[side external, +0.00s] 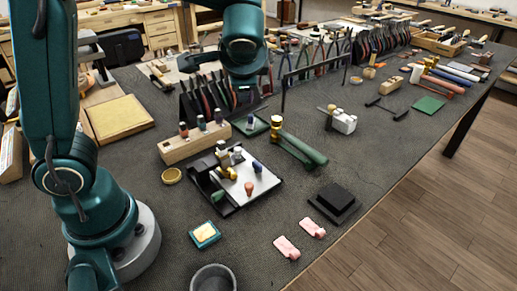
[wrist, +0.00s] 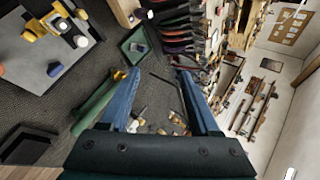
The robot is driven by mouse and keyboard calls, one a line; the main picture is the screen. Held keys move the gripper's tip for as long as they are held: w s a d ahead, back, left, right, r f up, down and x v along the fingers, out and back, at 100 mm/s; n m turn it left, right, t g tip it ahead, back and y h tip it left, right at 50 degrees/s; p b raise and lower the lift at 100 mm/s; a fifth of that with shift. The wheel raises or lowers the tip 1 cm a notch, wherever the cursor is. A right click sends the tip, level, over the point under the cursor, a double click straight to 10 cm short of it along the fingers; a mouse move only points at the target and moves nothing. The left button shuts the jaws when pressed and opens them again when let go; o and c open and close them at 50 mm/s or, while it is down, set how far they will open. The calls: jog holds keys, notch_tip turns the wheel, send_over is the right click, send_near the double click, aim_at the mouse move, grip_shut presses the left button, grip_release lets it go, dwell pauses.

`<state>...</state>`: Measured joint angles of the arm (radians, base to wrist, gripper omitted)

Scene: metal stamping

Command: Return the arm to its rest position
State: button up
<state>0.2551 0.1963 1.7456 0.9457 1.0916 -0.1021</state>
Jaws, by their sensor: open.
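My gripper (wrist: 158,75) shows in the wrist view as two blue fingers spread apart, with nothing between them. Its dark palm fills the bottom of that view. In the side external view my teal arm rises at the left and its wrist hangs at the top centre, above the pliers rack (side external: 215,97). The fingers are hard to make out there against the dark tools.
Below the wrist stand a wooden block with stamps (side external: 194,141) and a black tray (side external: 226,207) with a white plate of small parts. A black block (side external: 335,199) and pink pieces (side external: 313,228) lie near the front edge.

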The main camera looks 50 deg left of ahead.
jog(key=s+d+r+n+h, duration=0.15)
jog(key=s+n+h, duration=0.3)
jog(key=s, duration=0.75)
jog(key=s+d+f+n+h, duration=0.2)
jog(key=s+d+f+h, duration=0.1)
jog(key=d, duration=0.4)
jog(key=shift+s+d+f+h, duration=0.15)
jog(key=shift+s+d+h, duration=0.25)
jog(key=shift+s, duration=0.15)
